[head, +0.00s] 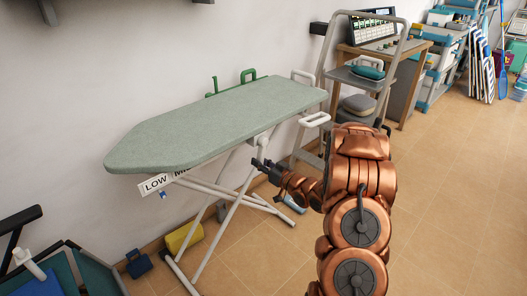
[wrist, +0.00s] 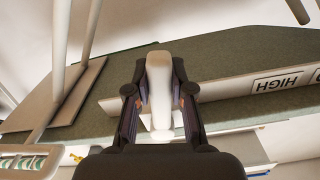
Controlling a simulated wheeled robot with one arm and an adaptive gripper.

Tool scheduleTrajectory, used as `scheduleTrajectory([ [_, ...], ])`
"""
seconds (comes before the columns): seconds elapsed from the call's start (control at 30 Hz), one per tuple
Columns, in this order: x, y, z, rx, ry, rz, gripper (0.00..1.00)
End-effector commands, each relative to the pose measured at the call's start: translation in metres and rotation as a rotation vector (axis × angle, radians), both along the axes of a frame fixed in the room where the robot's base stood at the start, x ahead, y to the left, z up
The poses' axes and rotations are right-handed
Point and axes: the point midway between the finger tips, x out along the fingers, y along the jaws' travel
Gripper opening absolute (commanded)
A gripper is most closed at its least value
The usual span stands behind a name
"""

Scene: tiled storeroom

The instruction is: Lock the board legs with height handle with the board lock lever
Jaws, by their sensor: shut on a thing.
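The ironing board (head: 220,115) has a grey-green top and stands on crossed white legs (head: 228,222) beside the wall. In the wrist view the strip also reads HIGH (wrist: 283,82). My gripper (head: 258,165) is below the board's near edge. In the wrist view my gripper (wrist: 159,92) has its two dark fingers shut on a white lever (wrist: 159,72) under the board, which I take for the board lock lever. The lever's far mounting is partly hidden.
A grey step ladder (head: 318,85) and a wooden bench (head: 408,75) stand to the right. A yellow object (head: 184,238) and a blue one (head: 139,263) lie on the floor at lower left. The tiled floor (head: 450,190) at right is clear.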

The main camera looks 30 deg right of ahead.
Motion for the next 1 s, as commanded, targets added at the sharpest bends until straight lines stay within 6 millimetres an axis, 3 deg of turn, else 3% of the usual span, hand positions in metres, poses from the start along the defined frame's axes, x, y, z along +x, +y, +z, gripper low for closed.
scheduleTrajectory([
  [0.5,-0.005,0.021,0.011,0.279,0.065,-0.001,0.00],
  [1.0,-0.006,0.025,0.010,0.336,0.077,-0.001,0.00],
])
